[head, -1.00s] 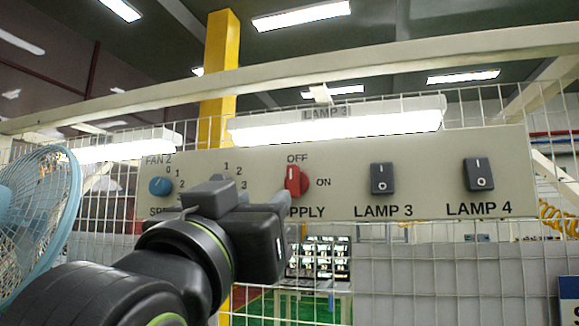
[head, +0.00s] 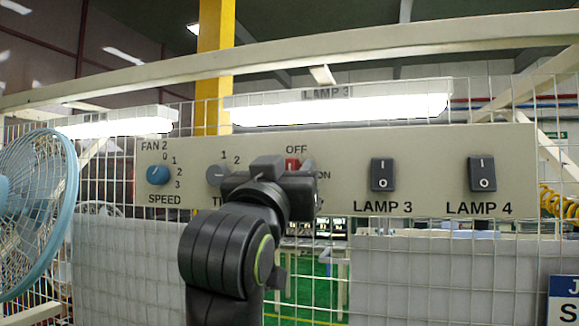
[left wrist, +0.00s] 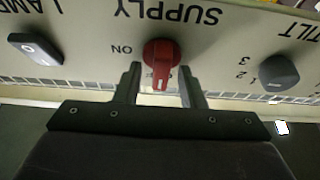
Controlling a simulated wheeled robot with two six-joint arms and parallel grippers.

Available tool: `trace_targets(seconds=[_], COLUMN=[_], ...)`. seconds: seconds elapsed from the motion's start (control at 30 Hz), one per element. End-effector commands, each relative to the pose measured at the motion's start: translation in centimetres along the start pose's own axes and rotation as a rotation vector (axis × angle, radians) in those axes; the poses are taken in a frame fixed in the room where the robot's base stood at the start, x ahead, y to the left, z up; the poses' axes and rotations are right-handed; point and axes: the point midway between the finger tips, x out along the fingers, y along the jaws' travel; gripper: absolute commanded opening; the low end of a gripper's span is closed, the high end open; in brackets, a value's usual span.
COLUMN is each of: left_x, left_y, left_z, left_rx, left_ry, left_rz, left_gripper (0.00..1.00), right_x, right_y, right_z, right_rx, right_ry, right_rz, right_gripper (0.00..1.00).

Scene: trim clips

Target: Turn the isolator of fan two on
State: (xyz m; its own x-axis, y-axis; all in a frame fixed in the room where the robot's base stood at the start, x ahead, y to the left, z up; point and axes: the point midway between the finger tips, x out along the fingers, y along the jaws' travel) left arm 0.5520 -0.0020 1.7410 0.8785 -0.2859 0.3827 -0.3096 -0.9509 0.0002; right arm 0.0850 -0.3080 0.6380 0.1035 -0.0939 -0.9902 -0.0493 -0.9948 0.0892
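The red supply isolator knob (head: 293,163) is on the pale panel, between the words OFF above and ON to its right. Its lower part is hidden behind my gripper in the head view. In the left wrist view, which is upside down, the red knob (left wrist: 162,55) shows whole, its handle and white mark pointing to the OFF side. My left gripper (head: 286,168) is in front of it. Its two fingers (left wrist: 160,88) are open, one on each side of the handle, with gaps visible. My right gripper is in neither view.
On the panel (head: 335,150) are a blue speed knob (head: 158,174) marked FAN 2, a grey tilt knob (head: 217,174), and the LAMP 3 (head: 382,174) and LAMP 4 (head: 482,174) rockers. A blue fan (head: 35,210) stands at the left. Wire mesh surrounds the panel.

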Motion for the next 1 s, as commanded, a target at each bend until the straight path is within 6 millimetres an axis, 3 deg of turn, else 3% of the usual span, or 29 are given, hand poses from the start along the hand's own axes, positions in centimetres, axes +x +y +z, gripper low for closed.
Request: trace_targets(seconds=[0.1, 0.3, 0.67, 1.0], left_x=[0.0, 0.0, -0.1, -0.2], left_y=[0.0, 0.0, -0.1, 0.0], left_z=[0.0, 0.0, 0.1, 0.3], left_rx=[0.000, 0.001, 0.025, 0.211], left_ry=[0.000, 0.000, 0.000, 0.000], left_rz=[0.000, -0.001, 0.008, 0.084], left_gripper=[0.35, 0.09, 0.08, 0.08], right_x=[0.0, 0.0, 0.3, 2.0], right_y=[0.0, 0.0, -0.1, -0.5], right_z=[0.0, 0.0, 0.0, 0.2], right_rx=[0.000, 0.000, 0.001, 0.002], right_ry=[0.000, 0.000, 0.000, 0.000], right_rz=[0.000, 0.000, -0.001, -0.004], right_gripper=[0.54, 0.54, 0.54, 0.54])
